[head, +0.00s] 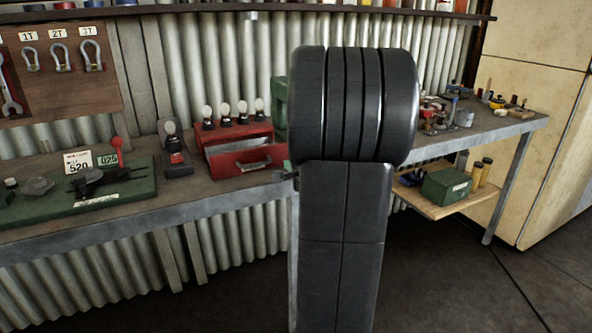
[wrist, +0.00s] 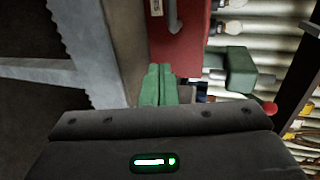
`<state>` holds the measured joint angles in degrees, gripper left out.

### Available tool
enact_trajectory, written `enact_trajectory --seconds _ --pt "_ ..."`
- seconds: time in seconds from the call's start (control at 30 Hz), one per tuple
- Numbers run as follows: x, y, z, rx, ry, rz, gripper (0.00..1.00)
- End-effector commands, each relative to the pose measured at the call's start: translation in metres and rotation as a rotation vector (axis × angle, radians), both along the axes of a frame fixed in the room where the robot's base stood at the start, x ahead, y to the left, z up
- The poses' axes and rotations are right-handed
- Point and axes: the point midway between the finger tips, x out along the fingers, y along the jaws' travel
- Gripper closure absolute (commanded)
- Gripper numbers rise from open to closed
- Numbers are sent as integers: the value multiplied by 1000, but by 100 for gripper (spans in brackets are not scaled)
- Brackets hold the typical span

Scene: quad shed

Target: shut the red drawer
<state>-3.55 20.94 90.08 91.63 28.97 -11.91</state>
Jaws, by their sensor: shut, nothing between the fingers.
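The red drawer (head: 240,165) sticks partly out of a red cabinet (head: 262,131) on the bench, with its pale inside showing at the top. A grey bar handle (head: 256,164) is on its front. In the wrist view the red drawer (wrist: 188,50) is at the top centre, with its handle (wrist: 174,18) near the top edge. My gripper (wrist: 159,68) has green fingers, shut together and empty, close to one end of the red front. I cannot tell whether they touch it. In the head view my arm hides most of the gripper.
A green block (wrist: 240,70) is near my fingers. The bench's grey front edge (head: 190,206) runs below; the floor is clear.

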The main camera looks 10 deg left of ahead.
Motion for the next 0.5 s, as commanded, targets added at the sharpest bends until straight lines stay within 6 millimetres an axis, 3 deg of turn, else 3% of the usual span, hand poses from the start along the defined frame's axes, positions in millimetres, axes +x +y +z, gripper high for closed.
enact_trajectory --seconds 0.2,0.5 --pt "22 15 2 0 -1 1 100" --pt "28 19 1 1 -1 0 100"
